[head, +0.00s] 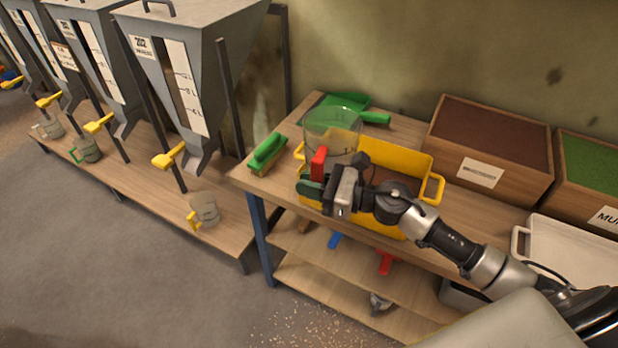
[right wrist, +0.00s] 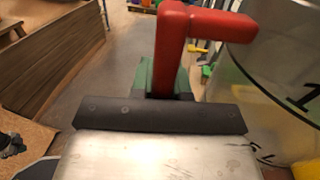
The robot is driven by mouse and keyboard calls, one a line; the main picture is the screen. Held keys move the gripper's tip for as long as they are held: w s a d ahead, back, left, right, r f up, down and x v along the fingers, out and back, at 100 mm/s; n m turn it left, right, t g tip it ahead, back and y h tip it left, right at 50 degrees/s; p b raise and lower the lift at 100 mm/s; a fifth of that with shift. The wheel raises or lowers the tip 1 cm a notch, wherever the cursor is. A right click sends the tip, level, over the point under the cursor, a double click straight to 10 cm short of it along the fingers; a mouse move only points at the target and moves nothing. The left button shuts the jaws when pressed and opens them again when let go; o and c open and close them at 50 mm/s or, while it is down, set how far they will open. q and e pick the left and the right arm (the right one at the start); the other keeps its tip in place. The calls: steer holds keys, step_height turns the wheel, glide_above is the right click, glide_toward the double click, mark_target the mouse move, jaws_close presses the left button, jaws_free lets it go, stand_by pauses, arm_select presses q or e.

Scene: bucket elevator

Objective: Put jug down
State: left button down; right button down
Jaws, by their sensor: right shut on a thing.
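A clear jug (head: 331,123) with a red handle (head: 318,163) is at the left end of the yellow tub (head: 408,162) on the table. My right gripper (head: 322,184) is shut on the jug's red handle, in front of the jug. In the right wrist view the red handle (right wrist: 178,50) rises from between the jaws, and the clear jug wall (right wrist: 270,105) with dark markings is at the right. The jug's base is hidden, so I cannot tell whether it rests on anything.
A green brush (head: 267,152) lies at the table's left corner, and a green dustpan (head: 357,106) lies behind the jug. Wooden boxes (head: 493,150) line the back, with a white tray (head: 575,250) at right. Grey hoppers (head: 185,75) and smaller jugs (head: 205,208) stand at left.

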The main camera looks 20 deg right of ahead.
step_height(320, 180, up, 3)
steer(key=shift+r+p, duration=0.1)
steer(key=shift+p, duration=0.75)
